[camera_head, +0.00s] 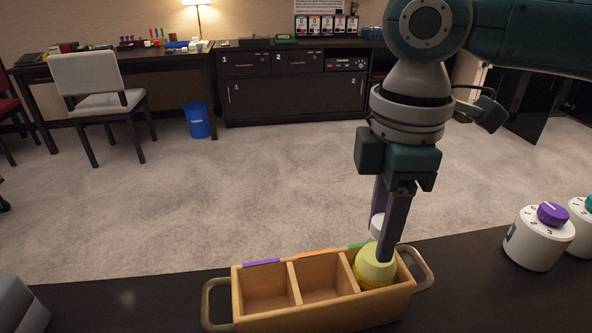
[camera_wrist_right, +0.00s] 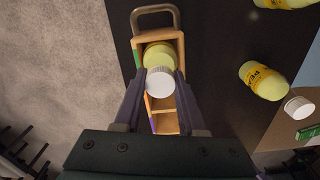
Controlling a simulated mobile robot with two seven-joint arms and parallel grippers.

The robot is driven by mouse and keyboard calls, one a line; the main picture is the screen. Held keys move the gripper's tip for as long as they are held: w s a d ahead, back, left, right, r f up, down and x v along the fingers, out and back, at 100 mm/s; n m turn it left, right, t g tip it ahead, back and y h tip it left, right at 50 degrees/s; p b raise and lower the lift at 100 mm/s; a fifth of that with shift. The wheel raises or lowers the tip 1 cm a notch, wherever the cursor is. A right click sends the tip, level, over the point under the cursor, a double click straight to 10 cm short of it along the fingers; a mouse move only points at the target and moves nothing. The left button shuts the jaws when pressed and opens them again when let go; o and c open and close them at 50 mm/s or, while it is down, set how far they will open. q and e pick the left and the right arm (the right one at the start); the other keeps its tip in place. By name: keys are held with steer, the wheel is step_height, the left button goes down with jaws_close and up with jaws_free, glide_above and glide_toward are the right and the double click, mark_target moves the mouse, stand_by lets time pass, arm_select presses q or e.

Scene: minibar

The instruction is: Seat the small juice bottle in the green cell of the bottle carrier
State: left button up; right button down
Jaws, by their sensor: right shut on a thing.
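The bottle carrier (camera_head: 325,313) is a wooden box with two end handles and three cells tagged purple, orange and green (camera_head: 357,245). The small juice bottle (camera_head: 375,268), pale yellow with a white cap, stands roughly upright with its lower part inside the green cell at the right end. The front wall hides its base, so I cannot tell whether it touches the floor. My right gripper (camera_head: 383,240) points down and is shut on the bottle near its cap. The right wrist view shows the white cap (camera_wrist_right: 160,81) between the fingers. The purple and orange cells look empty. My left gripper is not in view.
White canisters with dial-like tops (camera_head: 538,238) stand on the dark counter (camera_head: 470,280) to the right. Counter between carrier and canisters is clear.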

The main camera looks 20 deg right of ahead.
steer(key=shift+c, duration=2.4)
jaws_free()
steer(key=shift+f, duration=0.1)
step_height(320, 180, up, 12)
steer(key=p, duration=0.2)
